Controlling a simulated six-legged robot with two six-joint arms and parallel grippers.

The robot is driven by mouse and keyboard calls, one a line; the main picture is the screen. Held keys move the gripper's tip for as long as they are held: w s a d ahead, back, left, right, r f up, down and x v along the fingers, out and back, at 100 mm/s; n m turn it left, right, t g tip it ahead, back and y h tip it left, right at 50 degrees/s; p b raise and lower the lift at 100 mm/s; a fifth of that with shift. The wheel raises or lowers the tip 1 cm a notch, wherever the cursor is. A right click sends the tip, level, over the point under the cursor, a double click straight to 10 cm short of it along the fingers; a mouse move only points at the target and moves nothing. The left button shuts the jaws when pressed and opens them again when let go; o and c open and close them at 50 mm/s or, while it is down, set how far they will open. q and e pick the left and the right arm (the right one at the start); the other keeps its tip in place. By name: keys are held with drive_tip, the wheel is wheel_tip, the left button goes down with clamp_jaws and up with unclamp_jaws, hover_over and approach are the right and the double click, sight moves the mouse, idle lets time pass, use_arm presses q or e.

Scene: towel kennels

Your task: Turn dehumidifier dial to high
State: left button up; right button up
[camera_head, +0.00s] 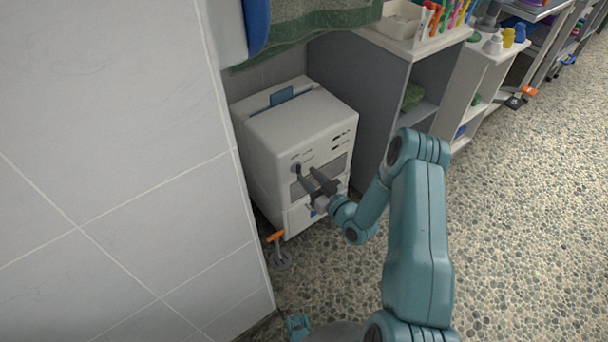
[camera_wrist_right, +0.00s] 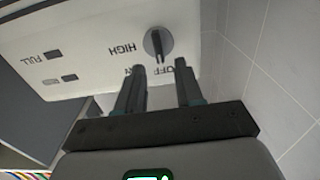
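The dehumidifier (camera_head: 290,125) is a white box standing against the tiled wall. Its round grey dial (camera_head: 296,168) is on the upper left of the front face. In the right wrist view, which is upside down, the dial (camera_wrist_right: 158,42) shows close up with a dark bar across it. The "HIGH" label (camera_wrist_right: 122,49) is beside it; "OFF" and another label are partly hidden behind the fingers. My right gripper (camera_head: 317,177) is in front of the panel. In the wrist view its two fingers (camera_wrist_right: 160,70) are apart and empty, just short of the dial.
A grey shelf unit (camera_head: 360,75) stands close on the right of the dehumidifier. The tiled wall (camera_head: 110,170) is close on its left. An orange-levered caster (camera_head: 277,245) is by its lower left corner. The pebbled floor (camera_head: 520,220) is open on the right.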

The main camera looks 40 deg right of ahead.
sight(298, 170)
drive_tip(key=shift+w+d, duration=0.2)
drive_tip(key=shift+w, duration=1.25)
clamp_jaws()
